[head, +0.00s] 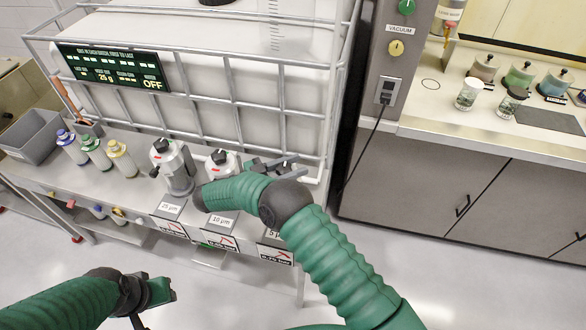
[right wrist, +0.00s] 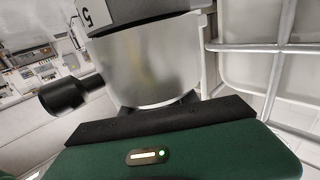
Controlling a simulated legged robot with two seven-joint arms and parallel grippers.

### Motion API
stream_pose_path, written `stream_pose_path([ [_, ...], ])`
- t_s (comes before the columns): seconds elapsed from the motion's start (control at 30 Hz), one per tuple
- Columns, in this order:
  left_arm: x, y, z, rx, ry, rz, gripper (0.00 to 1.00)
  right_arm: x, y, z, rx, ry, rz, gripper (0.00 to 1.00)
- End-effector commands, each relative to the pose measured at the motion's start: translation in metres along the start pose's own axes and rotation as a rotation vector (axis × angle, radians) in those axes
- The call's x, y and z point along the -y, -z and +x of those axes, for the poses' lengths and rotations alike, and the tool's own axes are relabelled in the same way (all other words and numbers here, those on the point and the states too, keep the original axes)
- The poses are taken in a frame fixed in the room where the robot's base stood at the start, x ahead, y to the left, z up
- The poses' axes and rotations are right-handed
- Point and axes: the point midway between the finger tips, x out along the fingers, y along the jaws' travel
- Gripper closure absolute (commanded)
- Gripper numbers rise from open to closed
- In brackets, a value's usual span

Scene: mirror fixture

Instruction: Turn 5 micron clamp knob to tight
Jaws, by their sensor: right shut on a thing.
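The 5 micron housing is mostly hidden behind my right arm in the head view. In the right wrist view it is a shiny metal cylinder (right wrist: 150,60) with a "5" label (right wrist: 90,15) at its far end. A black side knob (right wrist: 62,95) sticks out from it to the left, clear of my gripper. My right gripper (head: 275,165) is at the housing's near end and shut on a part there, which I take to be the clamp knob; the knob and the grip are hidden. My left gripper (head: 158,292) is low in the head view, away from the cart; its jaw opening is unclear.
The 25 micron housing (head: 178,172) and 10 micron housing (head: 222,165) stand to the left on the cart shelf. Several bottles (head: 97,153) and a grey bin (head: 30,135) are further left. A metal cage (head: 285,125) rises behind. The floor in front is clear.

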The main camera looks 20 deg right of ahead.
Motion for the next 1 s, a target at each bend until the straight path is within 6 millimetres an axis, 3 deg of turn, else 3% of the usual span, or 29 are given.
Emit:
stream_pose_path([
  [0.7,0.0,-0.0015,0.0064,0.0,0.0,0.0,0.64,-0.0014,0.0014,-0.0002,-0.002,-0.074,0.002,1.0],
  [0.73,0.0,-0.0015,0.0064,0.0,0.0,0.0,0.64,-0.0014,0.0014,-0.0002,-0.002,-0.074,0.002,0.6],
  [0.87,0.0,-0.0015,0.0064,0.0,0.0,0.0,0.64,-0.0016,0.0012,-0.0001,-0.002,-0.074,0.002,0.43],
  [1.0,0.0,-0.0015,0.0064,0.0,0.0,0.0,0.64,-0.0019,0.0012,0.0,-0.001,-0.075,0.001,0.42],
])
